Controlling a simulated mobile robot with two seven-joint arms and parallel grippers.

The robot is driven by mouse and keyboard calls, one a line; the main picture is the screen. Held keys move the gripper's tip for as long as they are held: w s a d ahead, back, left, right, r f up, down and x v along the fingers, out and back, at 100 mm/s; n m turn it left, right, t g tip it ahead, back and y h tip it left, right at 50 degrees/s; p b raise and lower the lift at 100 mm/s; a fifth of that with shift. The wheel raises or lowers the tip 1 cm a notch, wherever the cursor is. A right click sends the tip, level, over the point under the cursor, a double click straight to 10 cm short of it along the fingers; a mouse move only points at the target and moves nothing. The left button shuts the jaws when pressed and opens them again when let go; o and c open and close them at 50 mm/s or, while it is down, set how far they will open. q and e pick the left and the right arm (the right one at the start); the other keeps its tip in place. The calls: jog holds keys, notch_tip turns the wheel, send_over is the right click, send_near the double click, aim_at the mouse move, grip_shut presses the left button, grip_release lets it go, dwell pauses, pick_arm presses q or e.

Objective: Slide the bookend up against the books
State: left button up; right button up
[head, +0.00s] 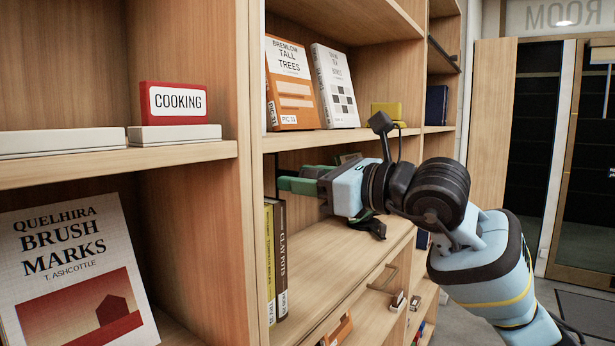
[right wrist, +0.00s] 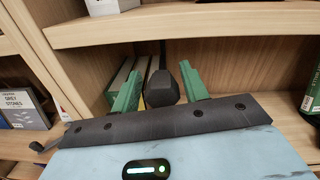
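Several thin books (head: 281,262) with yellow and dark spines stand upright at the left of the middle shelf. In the right wrist view the books (right wrist: 149,68) are just left of a dark, faceted block with an upright part, which looks like the bookend (right wrist: 163,88). My right gripper (head: 300,180) reaches into this compartment above the books' tops. In the wrist view its green fingers (right wrist: 160,88) are spread, with the dark block showing between them. Contact is not clear. In the head view the bookend does not show clearly. My left gripper is not in view.
The bare shelf (head: 345,255) runs right of the books. A shelf board (head: 335,138) above carries an orange book (head: 292,85), a white book (head: 335,88) and a yellow object (head: 386,111). A wooden upright (head: 246,120) bounds the compartment on the left.

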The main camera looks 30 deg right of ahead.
jog(key=shift+o, duration=0.5)
jog(key=shift+r, duration=0.1)
jog(key=shift+s+d, duration=0.1)
jog(key=b+v, duration=0.2)
jog(key=v, duration=0.5)
jog(key=shift+s, duration=0.3)
jog(key=shift+d, duration=0.1)
